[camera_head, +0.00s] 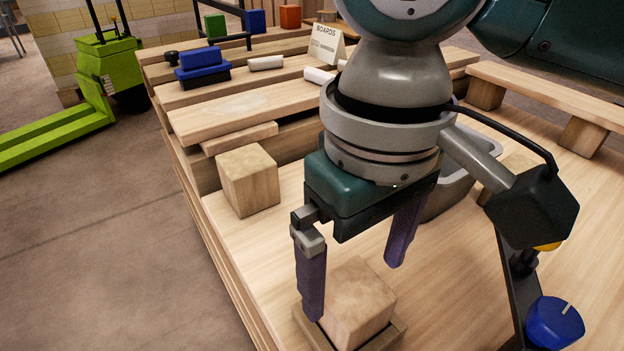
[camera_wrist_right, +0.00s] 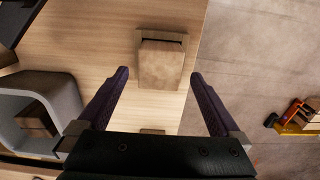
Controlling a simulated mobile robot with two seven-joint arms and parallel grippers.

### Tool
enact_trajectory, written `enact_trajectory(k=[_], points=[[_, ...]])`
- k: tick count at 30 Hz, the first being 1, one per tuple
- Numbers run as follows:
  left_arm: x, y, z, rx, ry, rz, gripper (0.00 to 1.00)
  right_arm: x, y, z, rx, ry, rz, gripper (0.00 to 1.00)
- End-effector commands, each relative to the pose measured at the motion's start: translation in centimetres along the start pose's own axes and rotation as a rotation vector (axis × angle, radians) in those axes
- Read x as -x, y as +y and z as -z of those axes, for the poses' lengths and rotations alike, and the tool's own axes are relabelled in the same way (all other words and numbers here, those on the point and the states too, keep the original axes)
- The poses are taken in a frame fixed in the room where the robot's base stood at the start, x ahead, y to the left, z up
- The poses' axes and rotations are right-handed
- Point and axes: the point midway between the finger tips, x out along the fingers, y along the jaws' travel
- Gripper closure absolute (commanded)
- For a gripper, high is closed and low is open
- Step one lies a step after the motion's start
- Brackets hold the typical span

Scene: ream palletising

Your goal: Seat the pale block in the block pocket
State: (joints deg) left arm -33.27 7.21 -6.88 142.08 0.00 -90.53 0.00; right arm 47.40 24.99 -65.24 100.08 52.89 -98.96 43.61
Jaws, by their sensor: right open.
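The pale block (camera_head: 357,300) is a wooden cube standing in the block pocket (camera_head: 390,338), a low wooden frame near the front of the pale deck. Its far side is partly behind my right gripper. In the wrist view the block (camera_wrist_right: 160,66) lies just past the fingertips, and a dark gap shows between it and the pocket's rim (camera_wrist_right: 160,35). How deep it sits is hard to tell. My right gripper (camera_head: 356,285) is open, its purple fingers apart and empty. In the wrist view the right gripper (camera_wrist_right: 160,85) points towards the block. My left gripper is not in view.
Another wooden block (camera_head: 248,180) stands at the deck's left edge, beside stacked boards (camera_head: 240,108). A grey bin (camera_wrist_right: 62,88) stands left in the wrist view, with a brown block inside. A blue knob (camera_head: 554,322) is at lower right. A green pallet truck (camera_head: 108,70) stands on the floor.

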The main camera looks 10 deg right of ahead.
Motion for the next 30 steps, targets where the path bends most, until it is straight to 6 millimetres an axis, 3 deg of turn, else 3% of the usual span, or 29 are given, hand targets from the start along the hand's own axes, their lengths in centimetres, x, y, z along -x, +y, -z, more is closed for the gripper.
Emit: enact_trajectory(k=[1, 3, 9, 23, 26, 30], points=[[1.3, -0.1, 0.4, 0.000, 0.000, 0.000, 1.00, 1.9, 0.0, 0.1, 0.001, 0.002, 0.001, 0.00], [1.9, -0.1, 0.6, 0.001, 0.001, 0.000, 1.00, 3.4, 0.0, 0.0, 0.001, 0.001, 0.000, 0.00], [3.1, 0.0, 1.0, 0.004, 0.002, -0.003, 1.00, 6.2, -0.1, 0.0, 0.001, 0.000, 0.001, 0.00], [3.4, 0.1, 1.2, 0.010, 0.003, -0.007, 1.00, 6.9, -0.1, 0.0, 0.003, 0.000, 0.004, 0.00], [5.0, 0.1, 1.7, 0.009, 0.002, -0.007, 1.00, 8.2, -1.0, -0.2, 0.023, 0.014, 0.033, 0.00], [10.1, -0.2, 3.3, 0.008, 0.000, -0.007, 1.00, 12.3, -4.0, -1.1, 0.082, 0.081, 0.136, 0.00]])
